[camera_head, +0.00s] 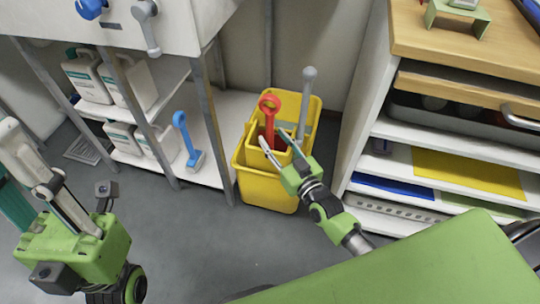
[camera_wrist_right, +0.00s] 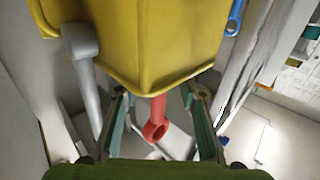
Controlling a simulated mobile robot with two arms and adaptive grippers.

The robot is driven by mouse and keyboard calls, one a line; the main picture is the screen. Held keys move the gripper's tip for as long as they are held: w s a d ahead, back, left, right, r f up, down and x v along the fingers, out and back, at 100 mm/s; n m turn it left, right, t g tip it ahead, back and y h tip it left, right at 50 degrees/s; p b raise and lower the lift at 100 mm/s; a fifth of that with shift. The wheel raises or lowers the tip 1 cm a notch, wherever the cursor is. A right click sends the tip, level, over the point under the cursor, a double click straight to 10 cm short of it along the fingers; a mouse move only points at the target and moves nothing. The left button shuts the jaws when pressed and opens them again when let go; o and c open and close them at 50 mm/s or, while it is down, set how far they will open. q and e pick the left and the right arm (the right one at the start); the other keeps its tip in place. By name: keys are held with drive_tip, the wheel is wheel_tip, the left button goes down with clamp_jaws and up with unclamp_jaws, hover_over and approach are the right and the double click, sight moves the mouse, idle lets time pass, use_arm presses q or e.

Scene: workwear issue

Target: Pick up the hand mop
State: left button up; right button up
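A red handle with a ring end (camera_head: 268,104) stands up out of the yellow bucket (camera_head: 265,188); I take it for the hand mop, whose head is hidden inside. My right gripper (camera_head: 274,141) is at the bucket's front rim, with its fingers open. In the right wrist view the red handle (camera_wrist_right: 156,118) shows between the two spread fingers (camera_wrist_right: 158,125), with a gap on both sides. My left gripper (camera_head: 30,165) is at the left edge, away from the bucket; its fingertips are partly cut off.
A grey handle (camera_head: 305,100) also stands in the bucket, close to the red one. A shelf unit (camera_head: 360,130) with coloured sheets is close on the right.

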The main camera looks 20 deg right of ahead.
drive_tip(key=shift+w+a+f+b, duration=0.1)
drive_tip(key=shift+w+a+b, duration=0.05)
drive_tip(key=shift+w, duration=0.45)
drive_tip(key=shift+w+a+f+b, duration=0.1)
drive_tip(key=shift+w+b, duration=0.05)
drive_tip(key=shift+w, duration=0.65)
drive_tip(key=shift+r, duration=0.1)
clamp_jaws()
drive_tip(key=shift+r, duration=0.1)
drive_tip(key=shift+r, duration=0.1)
